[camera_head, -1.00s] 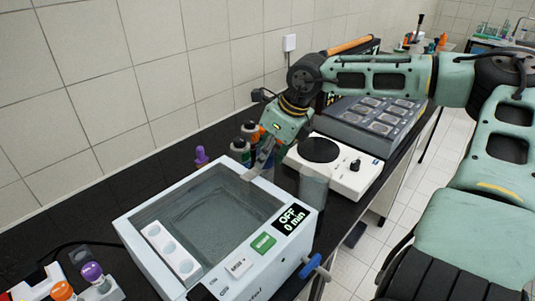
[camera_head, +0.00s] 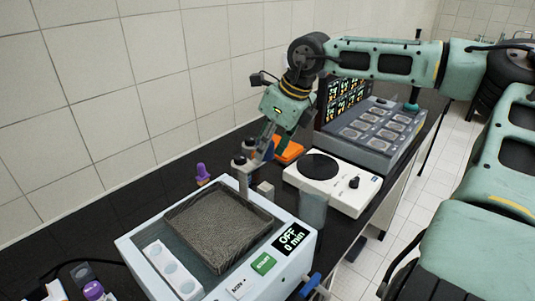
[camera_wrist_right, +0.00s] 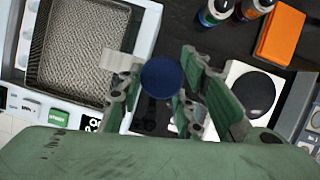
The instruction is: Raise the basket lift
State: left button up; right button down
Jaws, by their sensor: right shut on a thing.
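The water bath (camera_head: 135,250) is a white box at the lower middle of the head view, its display reading OFF and 0 min. Its grey mesh basket (camera_head: 218,228) sits high, near the bath's rim; it also shows in the wrist view (camera_wrist_right: 75,60). A pale bracket (camera_wrist_right: 118,60) runs from the basket's edge toward my right gripper. My right gripper (camera_head: 258,152) is above the bath's far right corner, shut on a round dark blue knob (camera_wrist_right: 161,77) between its fingers. The contact is partly hidden in the head view. My left gripper is out of view.
A white round-plate device (camera_head: 340,190) stands right of the bath, with a grey multi-pad unit (camera_head: 375,130) behind it. Black-capped bottles and an orange box (camera_head: 288,151) are close behind my right gripper. A purple-topped item (camera_head: 202,172) stands near the wall.

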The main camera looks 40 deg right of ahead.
jog(key=shift+w+r, duration=0.15)
jog(key=shift+r, duration=0.1)
jog(key=c, duration=1.7)
grip_release()
jog(key=o, duration=0.4)
jog(key=shift+s+a, duration=0.15)
jog(key=shift+s, duration=0.05)
jog(key=shift+r, duration=0.25)
jog(key=v, duration=1.1)
jog(key=shift+s+r, duration=0.2)
jog(key=shift+s, duration=0.05)
jog(key=shift+f, duration=0.1)
